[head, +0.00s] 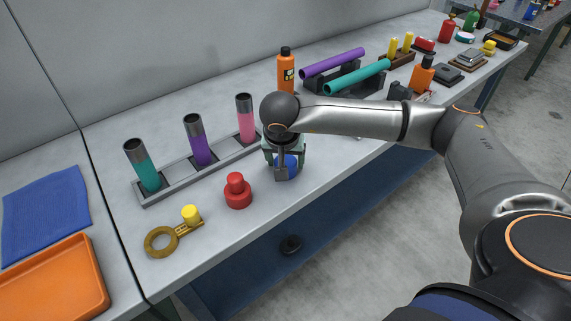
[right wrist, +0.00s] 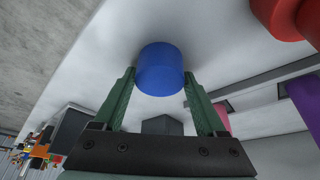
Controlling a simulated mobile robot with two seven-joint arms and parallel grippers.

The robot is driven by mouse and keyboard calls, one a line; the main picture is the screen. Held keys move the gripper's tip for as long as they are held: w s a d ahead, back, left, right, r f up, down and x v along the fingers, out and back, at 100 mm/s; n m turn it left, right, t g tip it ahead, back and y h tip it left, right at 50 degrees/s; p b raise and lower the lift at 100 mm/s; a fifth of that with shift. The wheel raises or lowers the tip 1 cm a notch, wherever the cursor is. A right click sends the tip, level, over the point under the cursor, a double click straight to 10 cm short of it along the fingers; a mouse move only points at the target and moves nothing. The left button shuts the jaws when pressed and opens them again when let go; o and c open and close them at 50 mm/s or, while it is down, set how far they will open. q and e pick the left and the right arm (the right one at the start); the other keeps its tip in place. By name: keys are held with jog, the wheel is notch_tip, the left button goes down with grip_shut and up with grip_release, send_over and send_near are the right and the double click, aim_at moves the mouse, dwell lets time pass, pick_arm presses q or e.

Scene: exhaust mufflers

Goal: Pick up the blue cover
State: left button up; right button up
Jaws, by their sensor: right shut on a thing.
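The blue cover (head: 287,168) is near the table's front edge in the head view, partly hidden behind my right gripper (head: 284,170). In the right wrist view the round blue cover (right wrist: 160,70) sits between the fingertips of my right gripper (right wrist: 158,78). The green fingers close on its two sides. The gripper points down at the table, and I cannot tell whether the cover is touching the surface. My left gripper is in neither view.
A red cover (head: 237,192) stands to the left of my right gripper. A grey rack (head: 180,187) with teal, purple and pink tubes is behind it. A yellow-topped brass ring piece (head: 165,240) lies at front left. An orange bottle (head: 286,70) stands behind the arm.

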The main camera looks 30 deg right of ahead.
jog(key=c, duration=0.4)
jog(key=shift+r, duration=0.1)
